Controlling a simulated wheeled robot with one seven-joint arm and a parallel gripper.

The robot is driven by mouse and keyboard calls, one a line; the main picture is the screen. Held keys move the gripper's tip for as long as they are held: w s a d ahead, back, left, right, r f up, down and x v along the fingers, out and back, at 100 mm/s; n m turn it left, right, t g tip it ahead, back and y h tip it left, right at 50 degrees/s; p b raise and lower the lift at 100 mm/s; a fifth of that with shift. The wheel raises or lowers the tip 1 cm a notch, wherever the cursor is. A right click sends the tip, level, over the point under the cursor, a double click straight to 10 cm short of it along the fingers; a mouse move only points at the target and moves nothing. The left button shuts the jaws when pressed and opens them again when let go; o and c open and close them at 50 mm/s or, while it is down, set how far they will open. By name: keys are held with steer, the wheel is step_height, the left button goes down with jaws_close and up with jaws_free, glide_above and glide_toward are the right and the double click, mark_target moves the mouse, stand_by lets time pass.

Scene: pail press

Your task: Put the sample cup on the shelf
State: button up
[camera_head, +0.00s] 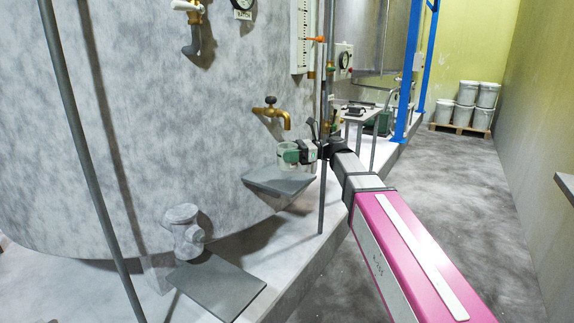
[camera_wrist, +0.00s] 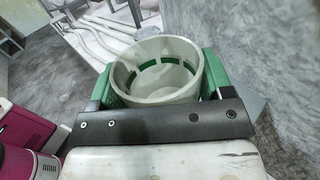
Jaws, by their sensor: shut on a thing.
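The sample cup (camera_wrist: 157,57) is a pale, round, open-topped cup with green marks round its inside wall. It looks upright and no contents can be made out. My gripper (camera_wrist: 160,72) is shut on it, with a green finger on each side. In the head view my gripper (camera_head: 297,155) and the cup (camera_head: 289,147) are below and close to a brass tap (camera_head: 271,113). A grey shelf (camera_head: 280,184) sticks out from the tank wall under the cup. I cannot tell whether the cup touches the shelf.
A thin upright pole (camera_head: 323,200) stands beside my gripper. A grey valve-like fitting (camera_head: 184,232) and a flat dark plate (camera_head: 214,289) are at the lower left. A blue frame (camera_head: 411,75) and stacked pails (camera_head: 468,95) stand farther back. The floor on the right is clear.

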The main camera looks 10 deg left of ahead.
mark_target(287, 164)
steer(key=shift+w+a+f, duration=0.15)
steer(key=shift+w+f, duration=0.15)
steer(key=shift+f, duration=1.9)
steer(key=shift+f, duration=0.15)
steer(key=o, duration=0.9)
